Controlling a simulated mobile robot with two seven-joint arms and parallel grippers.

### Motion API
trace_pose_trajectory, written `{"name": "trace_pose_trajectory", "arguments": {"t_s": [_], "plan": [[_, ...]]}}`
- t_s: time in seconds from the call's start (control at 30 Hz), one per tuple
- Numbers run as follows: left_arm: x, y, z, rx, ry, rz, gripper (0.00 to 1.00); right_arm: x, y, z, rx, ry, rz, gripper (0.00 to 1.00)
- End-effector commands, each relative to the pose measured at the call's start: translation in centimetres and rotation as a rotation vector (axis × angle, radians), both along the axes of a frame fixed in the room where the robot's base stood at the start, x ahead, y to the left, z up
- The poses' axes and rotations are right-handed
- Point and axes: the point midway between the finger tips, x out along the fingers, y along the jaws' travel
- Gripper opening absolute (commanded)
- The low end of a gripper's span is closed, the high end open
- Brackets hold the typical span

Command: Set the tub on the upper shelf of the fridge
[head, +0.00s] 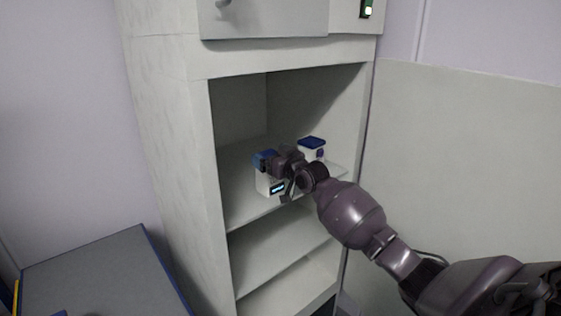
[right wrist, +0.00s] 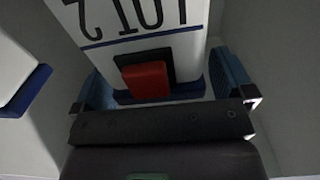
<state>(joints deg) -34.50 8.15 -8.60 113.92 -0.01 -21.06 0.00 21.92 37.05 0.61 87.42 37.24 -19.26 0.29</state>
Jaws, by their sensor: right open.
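The white tub (right wrist: 140,50) fills the middle of the right wrist view, with dark markings, a blue stripe, a red square on black and a blue edge. In the head view a white body (head: 264,184) with a dark patch shows on the fridge's upper shelf (head: 244,206), partly hidden by my gripper; it appears to be this tub. My right gripper (head: 272,164) is inside the fridge (head: 170,130); its open blue fingers (right wrist: 162,80) stand on either side of the tub. Contact with the fingers is hard to tell. My left gripper is out of view.
A second white container with a blue lid (head: 312,144) stands on the shelf to the right, close to my gripper. A lower shelf (head: 275,245) is empty. A grey-topped bench (head: 100,270) stands at left. The fridge side walls are close to my arm.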

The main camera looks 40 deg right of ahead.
Motion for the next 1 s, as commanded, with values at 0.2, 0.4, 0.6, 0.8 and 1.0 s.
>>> {"name": "trace_pose_trajectory", "arguments": {"t_s": [0.2,0.4,0.6,0.8,1.0], "plan": [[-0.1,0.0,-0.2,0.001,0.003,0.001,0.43,-2.6,-0.2,-0.2,-0.002,0.002,0.000,1.00],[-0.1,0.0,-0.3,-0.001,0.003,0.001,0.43,-6.3,-0.5,-0.2,-0.002,0.002,0.000,1.00],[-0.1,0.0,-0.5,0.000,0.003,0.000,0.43,-9.5,-0.8,-0.2,-0.001,0.003,-0.001,1.00],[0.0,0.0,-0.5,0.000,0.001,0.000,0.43,-11.4,-0.9,-0.1,0.000,0.001,0.000,1.00],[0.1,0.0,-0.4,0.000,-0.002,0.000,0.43,-12.9,-0.3,-3.1,-0.004,0.040,-0.006,1.00]]}}
